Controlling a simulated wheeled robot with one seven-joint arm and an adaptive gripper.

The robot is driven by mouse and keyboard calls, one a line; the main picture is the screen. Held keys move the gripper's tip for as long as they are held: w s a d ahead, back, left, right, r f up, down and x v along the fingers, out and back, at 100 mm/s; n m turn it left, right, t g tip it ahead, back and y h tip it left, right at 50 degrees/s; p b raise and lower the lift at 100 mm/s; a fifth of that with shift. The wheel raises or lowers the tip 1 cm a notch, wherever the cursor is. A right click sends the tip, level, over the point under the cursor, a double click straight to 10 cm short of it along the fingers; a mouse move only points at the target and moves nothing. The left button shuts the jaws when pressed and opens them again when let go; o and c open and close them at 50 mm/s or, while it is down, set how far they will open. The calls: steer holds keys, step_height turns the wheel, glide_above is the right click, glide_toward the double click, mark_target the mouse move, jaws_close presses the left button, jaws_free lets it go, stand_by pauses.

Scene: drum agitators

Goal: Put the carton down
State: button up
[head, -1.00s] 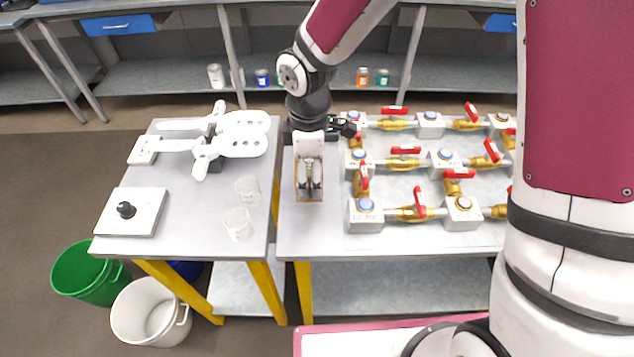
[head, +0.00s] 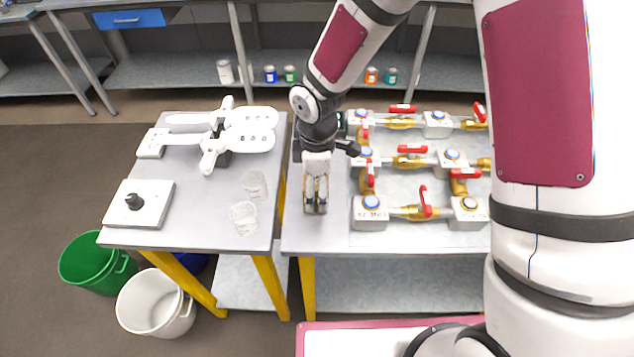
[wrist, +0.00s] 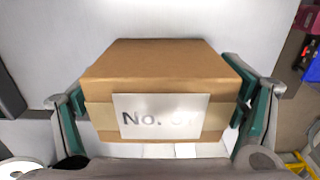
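The brown carton (wrist: 160,62) fills the middle of the wrist view, with a tan band and a white label reading "No." and a partly unreadable number. My gripper (wrist: 157,92) has a green-padded finger on each side of the carton and is shut on it. In the head view my gripper (head: 316,200) points down over the left part of the right-hand table (head: 297,235), left of the valve pipes. The gripper mostly hides the carton there. I cannot tell whether its underside touches the tabletop.
Red-handled valves and pipes (head: 410,212) stand right of the gripper. Across a narrow gap, the left table (head: 190,220) holds a white agitator device (head: 225,135), a plate with a black knob (head: 135,203) and two clear beakers (head: 245,215). Bare tabletop lies in front of the gripper.

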stand_by(0.3)
step_height(320, 180, up, 12)
steer(key=shift+r+b, duration=0.25)
steer(key=shift+b, duration=0.05)
